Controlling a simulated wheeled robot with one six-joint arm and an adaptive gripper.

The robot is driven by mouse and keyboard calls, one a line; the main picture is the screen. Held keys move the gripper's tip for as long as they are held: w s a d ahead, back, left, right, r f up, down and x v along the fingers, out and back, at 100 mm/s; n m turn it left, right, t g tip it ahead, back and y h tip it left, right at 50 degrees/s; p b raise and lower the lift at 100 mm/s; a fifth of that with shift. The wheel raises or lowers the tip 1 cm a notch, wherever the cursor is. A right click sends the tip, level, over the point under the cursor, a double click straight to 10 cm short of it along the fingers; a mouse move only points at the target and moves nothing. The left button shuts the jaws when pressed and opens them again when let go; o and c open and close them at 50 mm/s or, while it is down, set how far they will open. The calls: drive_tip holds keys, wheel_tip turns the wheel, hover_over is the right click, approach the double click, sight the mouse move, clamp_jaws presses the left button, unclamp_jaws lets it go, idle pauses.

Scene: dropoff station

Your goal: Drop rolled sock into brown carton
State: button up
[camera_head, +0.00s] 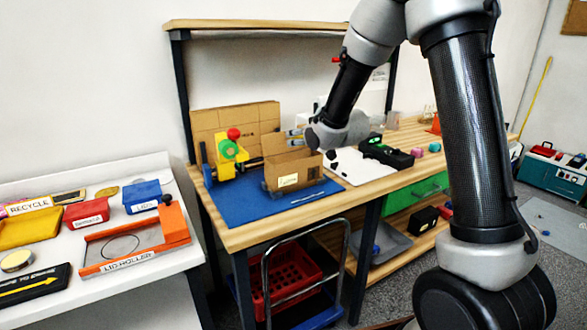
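The open brown carton (284,180), with raised flaps and a small pale label on its front, stands on the blue mat (238,202) on the wooden bench. My gripper (335,161) hangs just right of the carton and appears above or beside its right edge; I cannot tell its exact depth. Its dark fingertips are small in this view, and I cannot tell whether they are open or shut. I cannot make out a rolled sock in this view. The inside of the carton is mostly hidden by its walls.
A yellow, green and red device (229,153) stands left of the carton, with flat cardboard (262,118) behind. A black device (386,152) and small colored blocks lie to the right. A white table (209,240) with labeled bins is at left.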

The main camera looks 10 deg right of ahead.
drive_tip(key=o, duration=0.5)
drive_tip(key=shift+s, duration=0.1)
drive_tip(key=v, duration=1.1)
drive_tip(key=shift+s+d+r, duration=0.15)
drive_tip(key=shift+s+r, duration=0.1)
drive_tip(key=shift+s, duration=0.1)
drive_tip(key=shift+f, duration=0.1)
